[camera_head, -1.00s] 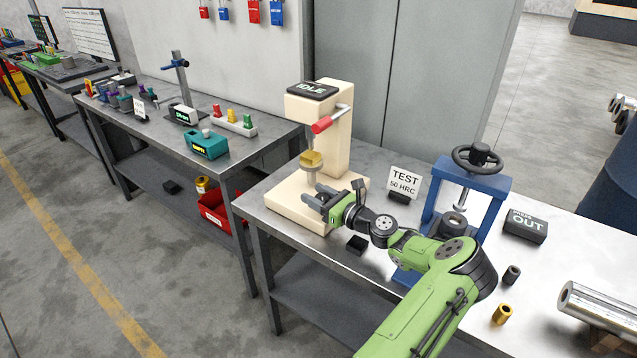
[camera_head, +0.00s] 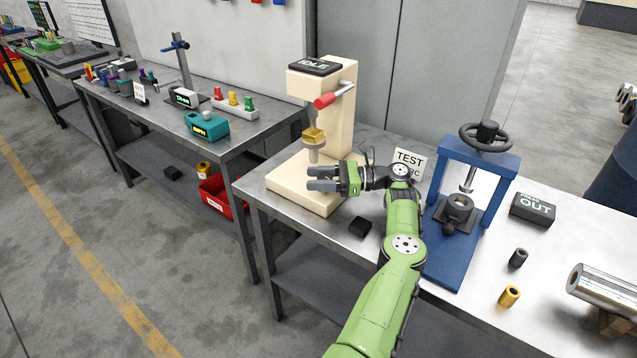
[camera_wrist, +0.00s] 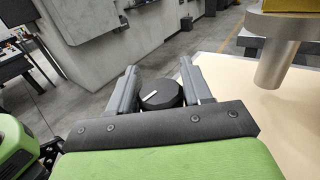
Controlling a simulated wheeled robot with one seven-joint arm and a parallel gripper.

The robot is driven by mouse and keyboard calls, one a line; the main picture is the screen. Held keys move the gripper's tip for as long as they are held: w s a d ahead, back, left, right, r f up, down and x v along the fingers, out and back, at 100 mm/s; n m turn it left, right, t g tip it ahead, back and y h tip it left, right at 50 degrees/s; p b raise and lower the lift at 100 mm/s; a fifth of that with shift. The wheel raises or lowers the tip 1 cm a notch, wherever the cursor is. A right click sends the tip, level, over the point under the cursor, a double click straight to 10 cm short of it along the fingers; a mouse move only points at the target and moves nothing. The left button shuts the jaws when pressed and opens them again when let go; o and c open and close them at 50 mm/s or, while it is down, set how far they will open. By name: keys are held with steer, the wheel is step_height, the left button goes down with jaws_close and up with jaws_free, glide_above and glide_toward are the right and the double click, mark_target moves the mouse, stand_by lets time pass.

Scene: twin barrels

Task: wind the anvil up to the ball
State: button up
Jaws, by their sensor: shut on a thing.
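The cream hardness tester (camera_head: 343,110) stands on the near bench, with a display reading IDLE (camera_head: 315,66) and a red-gripped lever (camera_head: 327,100). A gold block (camera_head: 313,135) sits on the grey anvil post (camera_head: 314,155) under the tester's head. The anvil post also shows in the wrist view (camera_wrist: 275,62). The ball is too small to make out, and I cannot tell its gap from the block. My gripper (camera_head: 312,179) is low beside the anvil, over the tester's base. In the wrist view its fingers (camera_wrist: 158,75) are shut on a black knob (camera_wrist: 162,96) with a white mark.
A TEST sign (camera_head: 408,162) stands behind my arm, partly hidden. A blue press (camera_head: 470,195) with a handwheel stands to the right. A small black block (camera_head: 360,227) lies near the bench's front edge. A black OUT box (camera_head: 533,209) and a gold sleeve (camera_head: 509,296) are farther right.

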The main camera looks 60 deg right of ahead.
steer(key=shift+a+n+y, duration=0.1)
steer(key=shift+n+y, duration=0.2)
steer(key=shift+y, duration=0.1)
steer(key=o, duration=1)
steer(key=shift+w, duration=0.1)
steer(key=shift+c, duration=0.2)
step_height(320, 180, up, 10)
steer(key=p, duration=0.3)
